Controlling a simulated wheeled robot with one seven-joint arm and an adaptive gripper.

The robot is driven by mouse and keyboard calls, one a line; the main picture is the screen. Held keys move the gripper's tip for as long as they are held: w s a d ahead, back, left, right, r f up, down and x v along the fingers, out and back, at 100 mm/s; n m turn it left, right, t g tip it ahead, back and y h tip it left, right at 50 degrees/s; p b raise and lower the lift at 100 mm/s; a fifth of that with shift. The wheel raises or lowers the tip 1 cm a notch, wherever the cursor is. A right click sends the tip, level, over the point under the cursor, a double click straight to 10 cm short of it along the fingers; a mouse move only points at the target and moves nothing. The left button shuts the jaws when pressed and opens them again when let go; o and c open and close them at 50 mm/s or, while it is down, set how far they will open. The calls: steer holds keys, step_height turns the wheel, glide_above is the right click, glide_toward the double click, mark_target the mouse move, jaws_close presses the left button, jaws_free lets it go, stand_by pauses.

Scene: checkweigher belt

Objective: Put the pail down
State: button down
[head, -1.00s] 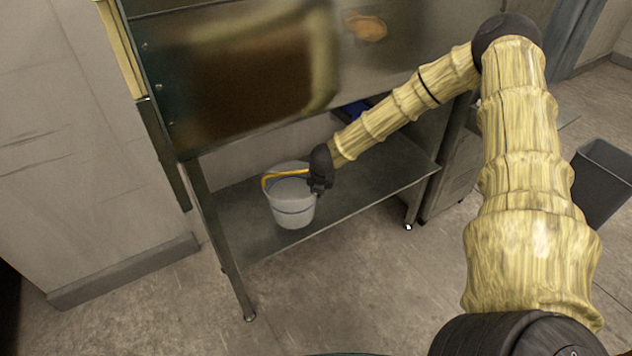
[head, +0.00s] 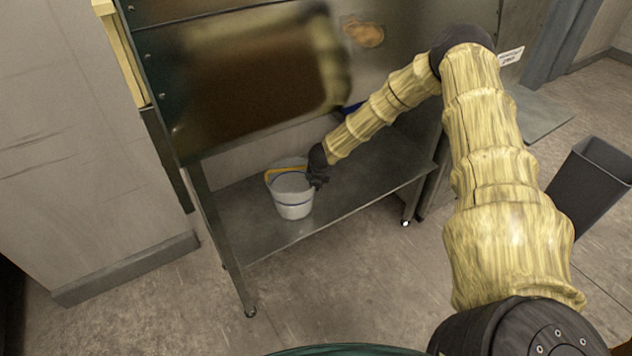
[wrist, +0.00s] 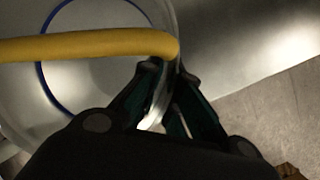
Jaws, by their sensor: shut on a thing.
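The pail (head: 293,205) is white with a blue band and a yellow handle. In the head view it is upright at the lower metal shelf (head: 345,195), under the table; I cannot tell whether its base touches the shelf. My gripper (head: 318,178) is at the pail's right rim. In the wrist view the gripper's fingertips (wrist: 165,75) are closed at the rim, right by the end of the yellow handle (wrist: 85,46). The pail (wrist: 100,85) looks empty there. The exact grip point is partly hidden by the fingers.
The table's upper panel (head: 230,75) overhangs the shelf. A table leg (head: 225,245) stands left of the pail. The shelf is bare to the pail's right. A dark bin (head: 590,185) stands on the floor at the far right.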

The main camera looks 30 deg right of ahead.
steer(key=shift+f, duration=0.15)
steer(key=c, duration=1.6)
jaws_free()
steer(key=shift+c, duration=0.2)
steer(key=shift+r, duration=0.2)
steer(key=b+v, duration=0.2)
steer(key=v, duration=0.9)
steer(key=s+a+f+n+g, duration=0.1)
steer(key=s+a+f+n, duration=0.5)
steer(key=s+a+n, duration=0.4)
steer(key=s+a+f+n, duration=0.5)
steer(key=s+f+n, duration=0.3)
steer(key=n, duration=0.4)
steer(key=s+a+f+n+g+y, duration=0.1)
steer(key=s+a+n, duration=0.2)
steer(key=s+n, duration=0.8)
steer(key=s+a+f+n+g, duration=0.1)
steer(key=s+a+n, duration=0.3)
steer(key=s+n, duration=0.6)
steer(key=s+g, duration=0.1)
steer(key=s, duration=0.4)
steer(key=shift+s+a+n+g+y, duration=0.2)
steer(key=shift+n+g+y, duration=0.1)
steer(key=shift+n+y, duration=0.1)
